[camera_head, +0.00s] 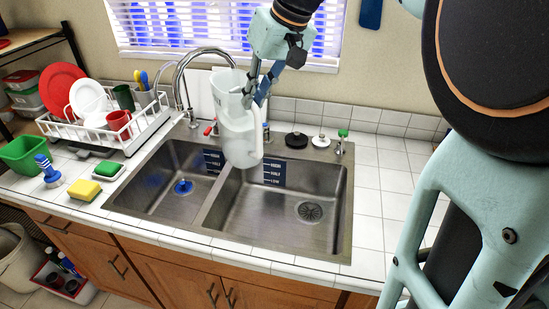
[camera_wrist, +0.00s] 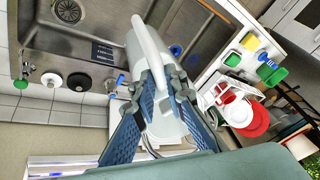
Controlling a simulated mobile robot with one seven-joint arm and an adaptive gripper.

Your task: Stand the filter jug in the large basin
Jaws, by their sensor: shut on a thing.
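The white filter jug (camera_head: 240,140) hangs upright in the air above the sink, in front of the back rim and over the divider between the basins. It also shows in the wrist view (camera_wrist: 134,55). My gripper (camera_head: 254,96) is shut on the jug near its handle; in the wrist view the blue fingers (camera_wrist: 160,84) close around the handle. The large basin (camera_head: 279,213) is the right one, with a round drain (camera_head: 310,211) in its floor. It looks empty. The jug hides part of its back left corner.
The smaller left basin (camera_head: 160,197) holds a blue item (camera_head: 183,187). The faucet (camera_head: 180,72) arches behind the jug. A white dish rack (camera_head: 135,135) stands left, with a yellow sponge (camera_head: 84,190) in front. Stoppers and a soap pump (camera_head: 341,143) line the back rim. The right counter is clear.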

